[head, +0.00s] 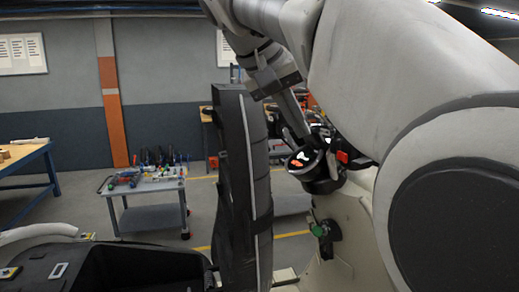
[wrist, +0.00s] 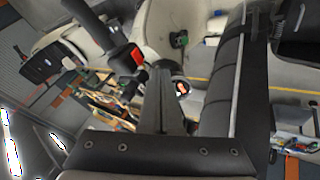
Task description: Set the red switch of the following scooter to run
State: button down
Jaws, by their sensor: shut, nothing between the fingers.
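The scooter's red switch (head: 342,157) sits on the black handlebar housing, just right of the round dial (head: 306,160) in the head view. In the wrist view the red switch (wrist: 137,55) is on the housing beside the black handlebar grip (wrist: 88,20). My gripper (head: 303,134) points down close to the dial, left of the switch. In the wrist view my gripper (wrist: 164,68) is shut and empty, with its tip to the right of and slightly below the switch. It appears apart from the switch. The switch's position marking is too small to read.
The scooter's black seat (head: 233,190) stands raised upright left of my gripper, close to the arm. An open storage bin (head: 140,262) lies below it. A green-tagged part (head: 320,229) is on the pale front panel. A tool cart (head: 148,186) stands behind.

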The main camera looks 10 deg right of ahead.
aim_at(339, 151)
jog(key=d+f, duration=0.6)
jog(key=d, duration=0.2)
jog(key=shift+w+p, duration=0.45)
jog(key=shift+s+d+n+y, duration=0.2)
jog(key=shift+d+n+y, duration=0.15)
jog(key=shift+n, duration=0.15)
jog(key=shift+w+a, duration=0.1)
jog(key=shift+w, duration=0.05)
jog(key=shift+w+a, duration=0.35)
jog(key=shift+w, duration=0.25)
